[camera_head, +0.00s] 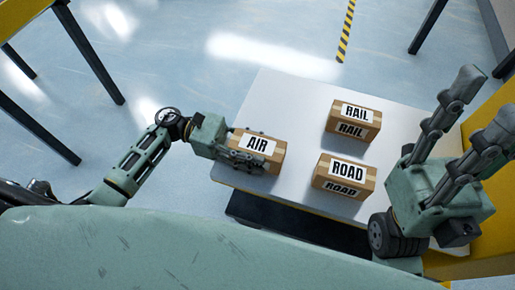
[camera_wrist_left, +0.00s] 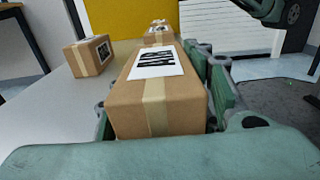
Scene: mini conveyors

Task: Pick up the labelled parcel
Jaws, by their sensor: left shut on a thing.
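The brown cardboard AIR parcel (camera_head: 268,152) is at the left edge of the white table top. My left gripper (camera_head: 248,157) is around it and shut on it, with a finger along the near side. In the left wrist view, this parcel (camera_wrist_left: 156,108) sits between the two fingers, label up; I cannot tell whether it touches the table. The RAIL parcel (camera_head: 350,129) stands at the back right and the ROAD parcel (camera_head: 346,190) at the front right. My right gripper (camera_head: 473,118) is at the right, fingers spread upward, open and empty.
The white table (camera_head: 285,90) is bare along its back and between the parcels. A yellow surface (camera_head: 485,115) lies beyond its right side. Dark legs of other tables stand on the blue floor at left. A yellow-black floor stripe (camera_head: 346,30) runs behind.

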